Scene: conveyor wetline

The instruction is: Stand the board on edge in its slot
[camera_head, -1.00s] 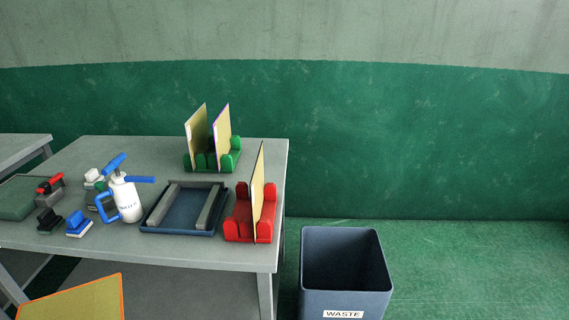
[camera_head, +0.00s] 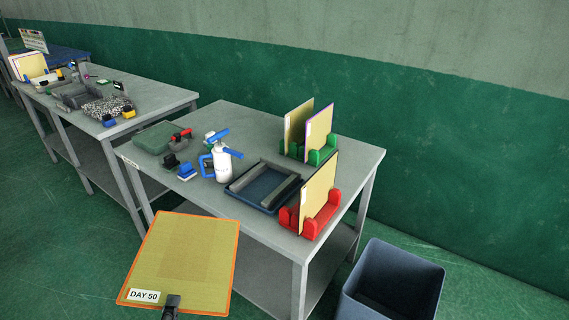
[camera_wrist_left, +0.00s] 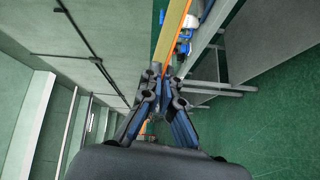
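A yellow board with an orange edge and a "DAY 50" label (camera_head: 182,262) is held up in front of the table, its face toward the head camera. My left gripper (camera_head: 171,303) is shut on its lower edge; in the left wrist view the gripper (camera_wrist_left: 162,88) pinches the orange-edged board (camera_wrist_left: 172,32), seen edge-on. A red rack (camera_head: 312,222) at the table's front right corner holds one upright yellow board (camera_head: 318,192). A green rack (camera_head: 318,155) behind it holds two upright boards. My right gripper is not in view.
The grey table (camera_head: 262,222) also carries a dark blue tray (camera_head: 262,187), a white spray bottle (camera_head: 222,165), small blue and black brushes and a green pad (camera_head: 157,138). A dark waste bin (camera_head: 392,285) stands at right. Another table (camera_head: 172,100) stands at left.

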